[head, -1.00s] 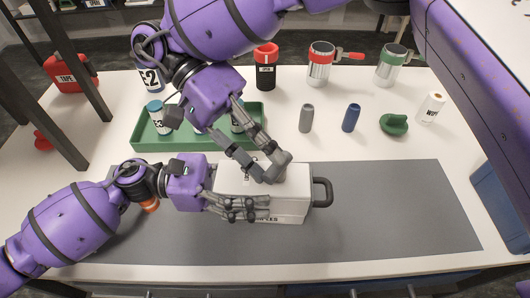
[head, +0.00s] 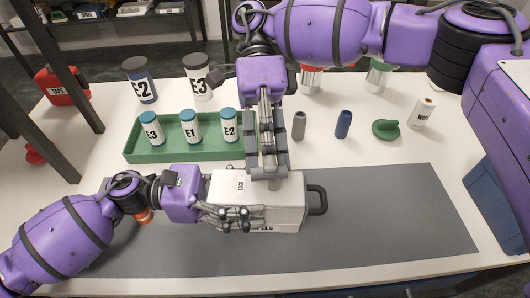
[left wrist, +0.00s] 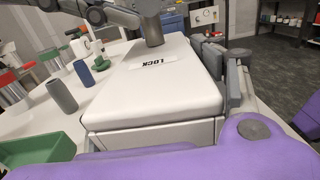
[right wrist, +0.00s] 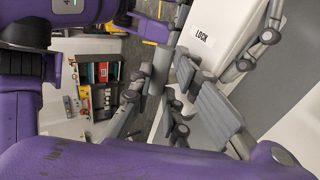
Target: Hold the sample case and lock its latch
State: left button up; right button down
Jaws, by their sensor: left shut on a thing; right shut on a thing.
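The white sample case (head: 240,205) stands on the grey mat, its black handle (head: 317,199) at the right. Its lid bears a LOCK label (head: 241,184), also visible in the left wrist view (left wrist: 153,63) and the right wrist view (right wrist: 202,36). My left gripper (head: 232,218) is shut on the case from the left, with fingers across its front face. My right gripper (head: 267,165) is over the lid, shut on the grey upright latch knob (head: 273,184). The knob also shows in the left wrist view (left wrist: 153,29). The fingers hide most of the latch.
A green tray (head: 165,155) with bottles E3, E1 and E2 stands behind the case. A grey cylinder (head: 299,125), a blue cylinder (head: 343,124), a green object (head: 386,130) and a white bottle (head: 423,112) stand at the back right. The mat (head: 400,215) is clear right of the case.

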jog(key=shift+a+r+m+y, duration=0.1)
jog(key=shift+m+y, duration=0.5)
jog(key=shift+y, duration=0.1)
jog(key=c, duration=1.7)
grip_release()
jog(key=shift+w, duration=0.1)
jog(key=shift+v, duration=3.7)
